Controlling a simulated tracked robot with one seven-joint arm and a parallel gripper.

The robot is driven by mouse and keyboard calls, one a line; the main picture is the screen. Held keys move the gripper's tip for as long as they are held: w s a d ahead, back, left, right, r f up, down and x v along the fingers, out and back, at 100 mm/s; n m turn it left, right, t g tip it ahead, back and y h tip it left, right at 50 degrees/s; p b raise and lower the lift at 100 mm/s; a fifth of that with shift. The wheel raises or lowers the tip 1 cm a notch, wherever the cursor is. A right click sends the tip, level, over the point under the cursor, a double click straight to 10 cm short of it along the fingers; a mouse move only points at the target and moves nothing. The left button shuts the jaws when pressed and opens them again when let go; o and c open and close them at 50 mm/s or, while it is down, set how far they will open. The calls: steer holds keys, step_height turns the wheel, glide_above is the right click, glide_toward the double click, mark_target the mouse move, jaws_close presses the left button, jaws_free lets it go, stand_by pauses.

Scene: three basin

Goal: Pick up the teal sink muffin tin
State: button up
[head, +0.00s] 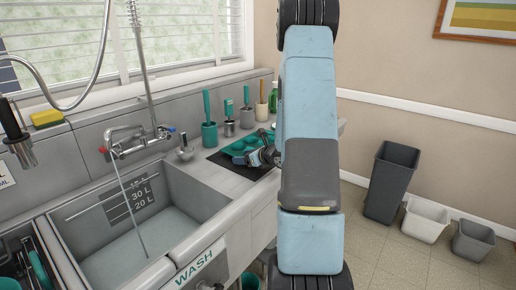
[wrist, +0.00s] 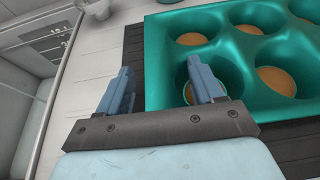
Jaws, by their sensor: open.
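The teal muffin tin (wrist: 240,52) fills the right half of the wrist view, with several round cups whose bottoms look brown. In the head view the tin (head: 241,147) sits on the counter right of the sink, partly hidden by my gripper (head: 263,157) and arm. In the wrist view my gripper (wrist: 161,70) is open and empty. Its left finger is over the dark mat beside the tin; its right finger is over a near-left cup. The tin's left wall lies between the fingers in the picture. I cannot tell whether either finger touches it.
The dark mat (head: 229,163) lies under the tin. A teal pot with a brush (head: 209,132) and other upright handled tools stand behind it. The sink basin (head: 150,235) with water is to the left. Bins (head: 390,182) stand on the floor at right.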

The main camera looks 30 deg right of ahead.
jaws_close()
stand_by(0.5)
steer(key=shift+r, duration=0.1)
